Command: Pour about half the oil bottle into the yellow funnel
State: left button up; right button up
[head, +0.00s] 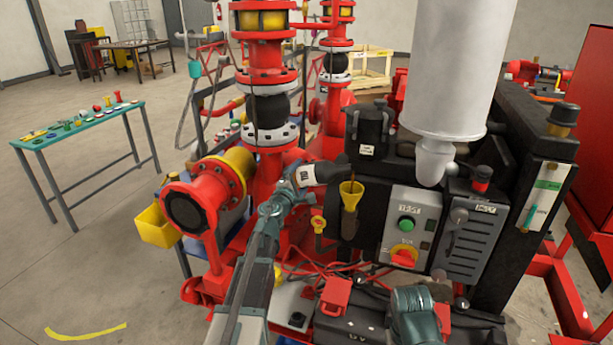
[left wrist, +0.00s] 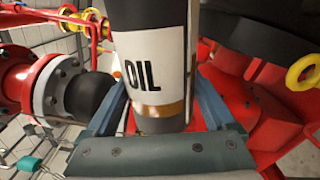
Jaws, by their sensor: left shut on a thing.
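My left gripper (head: 296,182) is shut on the oil bottle (head: 328,172), a dark bottle with a white label. The bottle is tipped nearly flat, its neck toward the right, just above the yellow funnel (head: 351,188). A thin brown streak shows between the bottle's mouth and the funnel's bowl. In the left wrist view the bottle (left wrist: 152,60) stands between both fingers with its OIL label facing the camera; an amber band shows near its base. The funnel sits upright against the dark engine unit. My right gripper does not show; only a part of my right arm shows at the bottom.
A grey control panel (head: 408,228) with a green button and a red-yellow switch is right of the funnel. A large white cylinder (head: 450,70) hangs above. Red pump pipework (head: 205,195) stands close on the left. A green table (head: 80,130) is far left.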

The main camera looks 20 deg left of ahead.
pick_arm(q)
jog(key=shift+a+r+m+p, duration=0.15)
jog(key=shift+r+m+p, duration=0.35)
jog(key=shift+r+p, duration=0.1)
dwell(3.1)
dwell(0.5)
jog(key=shift+f+n+b, duration=0.5)
jog(key=shift+f+b, duration=0.1)
jog(key=shift+d+f+n+b, duration=0.3)
jog(key=shift+f+n+b, duration=0.15)
jog(key=shift+n, duration=0.45)
